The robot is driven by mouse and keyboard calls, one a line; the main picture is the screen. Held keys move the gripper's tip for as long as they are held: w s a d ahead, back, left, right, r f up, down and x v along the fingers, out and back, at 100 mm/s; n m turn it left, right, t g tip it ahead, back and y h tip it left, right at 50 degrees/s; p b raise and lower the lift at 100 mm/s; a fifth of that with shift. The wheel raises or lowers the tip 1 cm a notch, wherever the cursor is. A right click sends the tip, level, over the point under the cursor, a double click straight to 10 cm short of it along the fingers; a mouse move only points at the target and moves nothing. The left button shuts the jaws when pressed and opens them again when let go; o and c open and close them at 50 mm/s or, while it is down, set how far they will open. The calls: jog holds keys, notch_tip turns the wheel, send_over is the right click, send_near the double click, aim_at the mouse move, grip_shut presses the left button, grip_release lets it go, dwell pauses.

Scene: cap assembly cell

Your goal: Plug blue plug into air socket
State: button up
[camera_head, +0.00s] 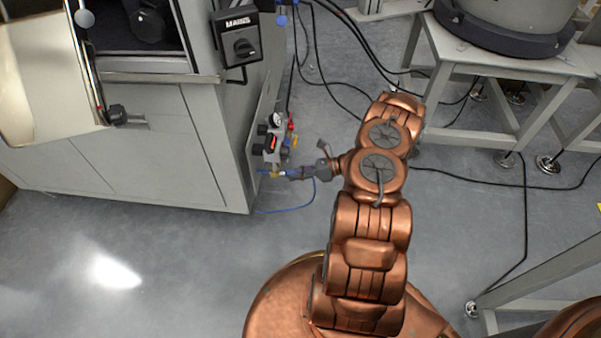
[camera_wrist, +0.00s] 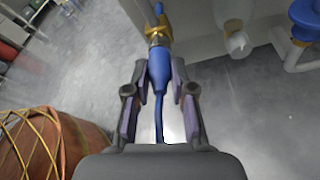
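The blue plug (camera_wrist: 159,70) is in line with a brass socket fitting (camera_wrist: 156,34) and its upper end meets the brass. Whether it is fully seated I cannot tell. A thin blue hose (camera_wrist: 159,122) runs from the plug back toward my gripper's palm. In the head view my gripper (camera_head: 301,173) reaches left to the brass air socket (camera_head: 276,173) at the cabinet's side. The plug is hard to tell from the fingers there.
A valve unit (camera_head: 272,146) with a gauge and red and yellow parts sits just above the socket. The grey cabinet (camera_head: 150,145) stands at left, with a MAINS switch (camera_head: 238,37) above. A metal table (camera_head: 480,80) and black floor cables are at right. Floor at lower left is clear.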

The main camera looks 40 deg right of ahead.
jog(key=o, duration=0.5)
jog(key=v, duration=1.2)
jog(key=shift+s+d, duration=0.1)
dwell(0.4)
